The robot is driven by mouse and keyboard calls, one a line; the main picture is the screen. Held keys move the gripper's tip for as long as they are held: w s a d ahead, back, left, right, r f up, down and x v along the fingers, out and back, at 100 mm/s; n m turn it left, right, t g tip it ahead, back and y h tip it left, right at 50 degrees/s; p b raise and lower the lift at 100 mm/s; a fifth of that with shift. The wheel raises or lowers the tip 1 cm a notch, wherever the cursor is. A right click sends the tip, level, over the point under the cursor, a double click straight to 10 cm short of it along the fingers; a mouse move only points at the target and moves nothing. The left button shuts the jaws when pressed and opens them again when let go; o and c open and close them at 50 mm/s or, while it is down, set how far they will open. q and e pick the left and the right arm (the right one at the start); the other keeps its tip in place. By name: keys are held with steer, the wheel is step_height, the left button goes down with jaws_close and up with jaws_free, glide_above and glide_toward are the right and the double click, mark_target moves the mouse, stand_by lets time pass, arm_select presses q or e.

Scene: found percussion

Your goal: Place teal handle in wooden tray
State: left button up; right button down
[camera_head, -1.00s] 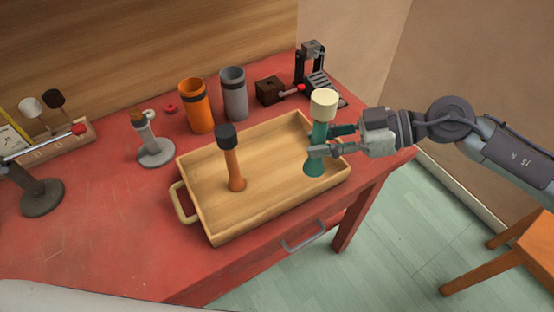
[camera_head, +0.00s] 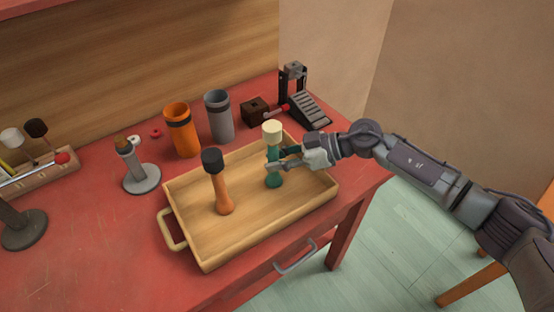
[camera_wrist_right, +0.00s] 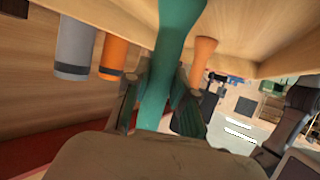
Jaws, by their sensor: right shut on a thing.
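The teal handle (camera_head: 273,179) stands upright with a cream head on top, at the right part of the wooden tray (camera_head: 255,232). My right gripper (camera_head: 280,164) is shut around its shaft, coming from the right. In the right wrist view the teal shaft (camera_wrist_right: 165,75) runs between the two fingers (camera_wrist_right: 160,105). The base of the handle is inside the tray outline; whether it touches the tray floor I cannot tell. My left gripper is not in view.
An orange handle with a black head (camera_head: 222,190) stands in the tray's left part. Behind the tray are an orange cup (camera_head: 181,132), a grey cup (camera_head: 219,118), a dark block (camera_head: 254,112) and a black pedal (camera_head: 308,108). A grey stand (camera_head: 141,178) is to the left.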

steer(key=c, duration=1)
jaws_free()
steer(key=shift+f, duration=0.1)
steer(key=b+v, duration=0.1)
steer(key=v, duration=1.1)
steer(key=shift+d, duration=0.1)
